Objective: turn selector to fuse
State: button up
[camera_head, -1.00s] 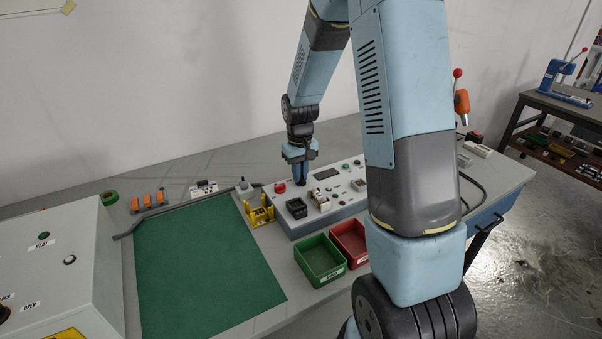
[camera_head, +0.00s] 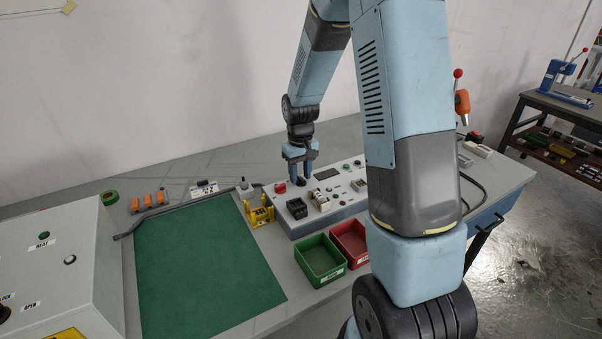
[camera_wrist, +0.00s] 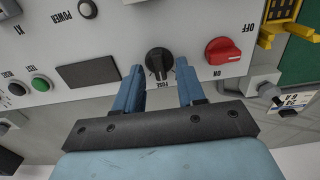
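The selector is a black round knob (camera_wrist: 159,62) with a raised grip on the grey control panel, seen in the wrist view. The word FUSE is printed beside it, at its lower edge in that view. My gripper (camera_wrist: 160,70) is open, with one blue finger on each side of the knob and a gap to it on both sides. It holds nothing. In the head view my gripper (camera_head: 301,170) is over the back left part of the control panel (camera_head: 335,212), and the knob is hardly visible between the fingers.
A red on/off switch (camera_wrist: 230,50) sits close to the right finger in the wrist view. A dark display (camera_wrist: 87,74) and a green TEST button (camera_wrist: 41,83) are to the left. A yellow rack (camera_head: 260,213), a green bin (camera_head: 311,279) and a red bin (camera_head: 340,232) stand near the panel.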

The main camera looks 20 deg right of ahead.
aim_at(301, 178)
notch_tip(301, 178, up, 14)
jog(key=shift+f, duration=0.15)
dwell(0.4)
dwell(0.3)
jog(key=s+r+t, duration=0.2)
jog(key=s+r, duration=0.2)
jog(key=s, duration=0.5)
jog(key=s+r+m+t, duration=0.1)
jog(key=s+r, duration=0.4)
jog(key=s, duration=0.4)
jog(key=s+r+m+t, duration=0.1)
jog(key=s+r, duration=0.3)
jog(key=s, duration=0.5)
jog(key=shift+s+d+r+t, duration=0.15)
jog(key=shift+d+r+t, duration=0.15)
jog(key=shift+t, duration=0.5)
dwell(0.5)
